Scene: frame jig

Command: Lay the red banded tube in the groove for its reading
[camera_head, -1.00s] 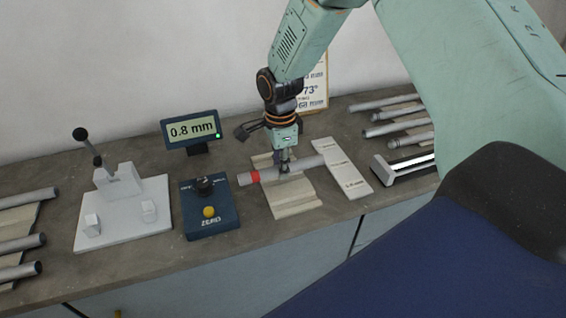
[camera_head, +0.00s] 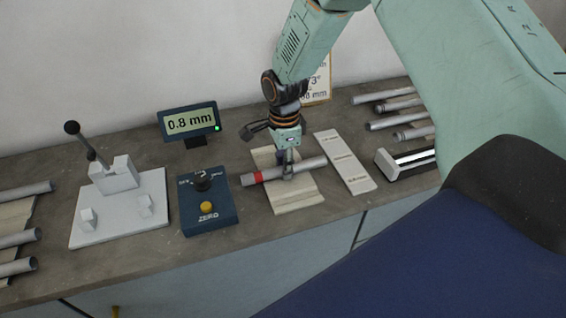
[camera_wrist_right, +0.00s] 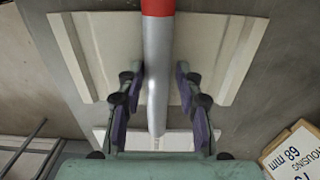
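The red banded tube (camera_head: 307,166) is grey with a red band (camera_head: 258,177) near its left end. It lies across the cream grooved block (camera_head: 298,203), along its middle, both ends overhanging. It also shows in the right wrist view (camera_wrist_right: 158,70). My right gripper (camera_head: 288,176) is down over the tube from above. In the wrist view its fingers (camera_wrist_right: 159,88) stand on both sides of the tube, with narrow gaps, so it is open. The tube's underside is hidden. The display (camera_head: 190,121) reads 0.8 mm. My left gripper is out of view.
A blue box (camera_head: 224,212) with a knob and yellow ZERO button is left of the block. A white lever fixture (camera_head: 120,222) stands further left. A marked strip (camera_head: 345,163) and a black-and-white holder (camera_head: 408,161) are at right. Grey tubes lie at both sides; a sign stands behind.

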